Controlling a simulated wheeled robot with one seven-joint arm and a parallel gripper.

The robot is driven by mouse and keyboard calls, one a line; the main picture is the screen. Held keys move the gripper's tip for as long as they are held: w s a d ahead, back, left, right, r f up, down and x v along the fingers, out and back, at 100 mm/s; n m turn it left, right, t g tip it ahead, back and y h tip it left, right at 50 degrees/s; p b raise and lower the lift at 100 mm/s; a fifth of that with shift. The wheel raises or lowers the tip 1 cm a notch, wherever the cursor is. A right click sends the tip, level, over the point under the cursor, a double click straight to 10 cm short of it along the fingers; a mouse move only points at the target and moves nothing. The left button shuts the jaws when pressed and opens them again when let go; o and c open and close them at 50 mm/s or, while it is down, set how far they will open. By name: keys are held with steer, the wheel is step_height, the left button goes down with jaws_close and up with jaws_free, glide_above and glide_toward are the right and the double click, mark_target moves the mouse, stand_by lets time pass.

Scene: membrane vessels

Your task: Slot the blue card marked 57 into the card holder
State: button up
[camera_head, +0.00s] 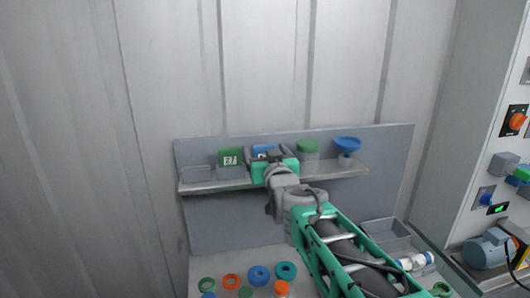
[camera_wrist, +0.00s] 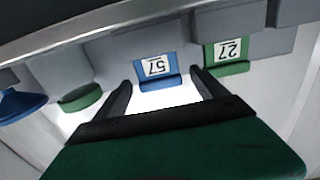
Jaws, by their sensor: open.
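The blue card marked 57 (camera_wrist: 156,66) stands at a grey holder on the shelf and appears upside down in the wrist view. In the head view only the top of the blue card (camera_head: 264,148) shows behind my gripper (camera_head: 267,156). My gripper (camera_wrist: 162,80) is open, with one finger on each side of the card and a gap visible at both sides. A green card (camera_wrist: 228,54), which seems to read 27, stands beside it in a grey holder (camera_head: 231,172). A low grey holder (camera_head: 196,175) at the shelf's left end looks empty.
The grey shelf (camera_head: 215,186) also carries a green-lidded jar (camera_head: 307,148) and a blue funnel-like piece (camera_head: 346,145) to the right. Several coloured rings (camera_head: 258,274) lie on the surface below. A control panel with knobs (camera_head: 516,121) stands at the far right.

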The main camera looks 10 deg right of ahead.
steer(key=s+b, duration=0.2)
steer(key=s, duration=0.5)
steer(key=shift+s+b, duration=0.3)
steer(key=shift+s, duration=0.1)
steer(key=s+f+g, duration=0.3)
steer(key=s+f, duration=0.1)
steer(key=f, duration=0.4)
steer(key=s+f+g, duration=0.3)
steer(key=f+g, duration=0.1)
steer(key=f, duration=0.3)
steer(key=s+f+g, duration=0.7)
steer(key=s+f, duration=0.5)
steer(key=s, duration=0.4)
steer(key=shift+s+a+f+g, duration=0.15)
steer(key=shift+s+f+g, duration=0.15)
steer(key=shift+s, duration=0.05)
